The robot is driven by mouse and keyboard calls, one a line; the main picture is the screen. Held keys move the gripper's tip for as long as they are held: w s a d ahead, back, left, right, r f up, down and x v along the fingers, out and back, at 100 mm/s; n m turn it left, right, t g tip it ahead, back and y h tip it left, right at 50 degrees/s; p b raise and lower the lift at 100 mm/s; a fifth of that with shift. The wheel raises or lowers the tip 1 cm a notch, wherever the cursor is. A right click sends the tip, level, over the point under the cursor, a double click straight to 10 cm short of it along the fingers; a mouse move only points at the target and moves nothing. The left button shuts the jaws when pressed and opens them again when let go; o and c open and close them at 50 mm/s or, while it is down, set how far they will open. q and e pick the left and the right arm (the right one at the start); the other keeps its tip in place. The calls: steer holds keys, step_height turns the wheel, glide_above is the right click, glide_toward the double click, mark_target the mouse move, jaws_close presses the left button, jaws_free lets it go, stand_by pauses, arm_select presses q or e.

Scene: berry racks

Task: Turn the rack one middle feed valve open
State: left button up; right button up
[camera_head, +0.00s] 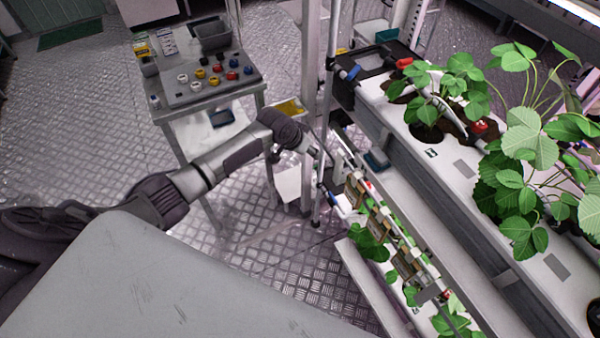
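My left arm reaches in from the left, and its gripper (318,158) is at the end of the rack, beside the upright post. The gripper is small and partly lost against the rack parts, so I cannot tell whether it is open or touching anything. A blue valve handle (333,198) shows just below it at a lower level, with a red part (368,185) to its right. At the upper trough's end are another blue handle (350,72) and a red handle (403,63). I cannot tell for certain which is the middle feed valve. My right gripper is not in view.
The upper white trough (465,170) with strawberry plants runs along the right. Small boxes (380,225) hang on the rail below it. A grey cart (200,95) with coloured knobs and a bin stands at the back left. The metal floor (285,245) between is clear.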

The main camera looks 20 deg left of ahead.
arm_select(q)
steer(key=s+a+f, duration=0.1)
steer(key=s+f, duration=0.2)
steer(key=f, duration=0.4)
steer(key=shift+s+f+n+y, duration=0.2)
steer(key=shift+f+n+y, duration=0.05)
steer(key=shift+n+y, duration=0.05)
